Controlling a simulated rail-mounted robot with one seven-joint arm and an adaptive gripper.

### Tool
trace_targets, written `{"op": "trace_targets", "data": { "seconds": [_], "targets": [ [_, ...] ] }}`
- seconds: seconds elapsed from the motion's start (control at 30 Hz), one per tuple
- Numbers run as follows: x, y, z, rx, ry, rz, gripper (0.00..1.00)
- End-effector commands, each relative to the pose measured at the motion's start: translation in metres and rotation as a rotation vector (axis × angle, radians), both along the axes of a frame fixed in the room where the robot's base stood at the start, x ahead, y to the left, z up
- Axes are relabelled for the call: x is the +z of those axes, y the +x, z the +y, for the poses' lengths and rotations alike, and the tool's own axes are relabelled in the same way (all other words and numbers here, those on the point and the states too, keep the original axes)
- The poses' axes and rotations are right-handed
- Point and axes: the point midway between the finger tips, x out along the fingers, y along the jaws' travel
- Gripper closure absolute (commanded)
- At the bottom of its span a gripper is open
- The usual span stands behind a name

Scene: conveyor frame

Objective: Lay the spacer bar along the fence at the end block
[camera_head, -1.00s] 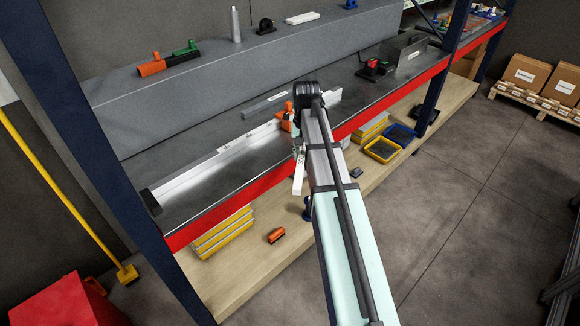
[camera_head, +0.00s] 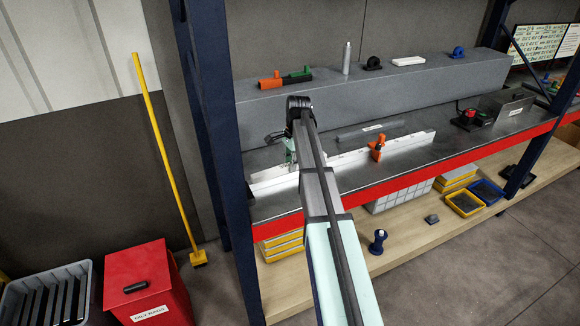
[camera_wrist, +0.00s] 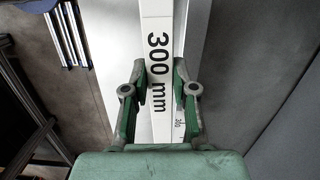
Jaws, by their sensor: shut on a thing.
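The white spacer bar, marked "300 mm" (camera_wrist: 160,45), is between the green fingers of my gripper (camera_wrist: 158,92) in the wrist view. My gripper is shut on it. In the head view my gripper (camera_head: 289,152) is over the left part of the long white fence (camera_head: 345,160), and my arm hides most of the bar. In the wrist view a pale strip with small scale marks runs under the bar; I cannot tell whether they touch. An orange stop (camera_head: 377,148) sits on the fence to the right. The end block cannot be made out; the fence's left end is near the blue post.
A blue rack post (camera_head: 215,130) stands just left of the fence. A grey bar (camera_head: 370,131) lies behind the fence. A grey raised ledge (camera_head: 420,90) runs along the back with several small items. A red bin (camera_head: 148,275) is on the floor at left.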

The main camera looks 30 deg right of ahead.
Motion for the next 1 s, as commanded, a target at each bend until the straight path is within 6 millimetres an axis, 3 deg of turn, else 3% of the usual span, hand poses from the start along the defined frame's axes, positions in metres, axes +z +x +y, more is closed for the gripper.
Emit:
{"op": "trace_targets", "data": {
  "seconds": [0.37,1.0],
  "targets": [
    [-0.011,0.0,0.0,-0.064,0.0,0.007,1.0],
    [-0.066,0.0,0.0,-0.062,0.0,0.006,1.0]
  ]
}}
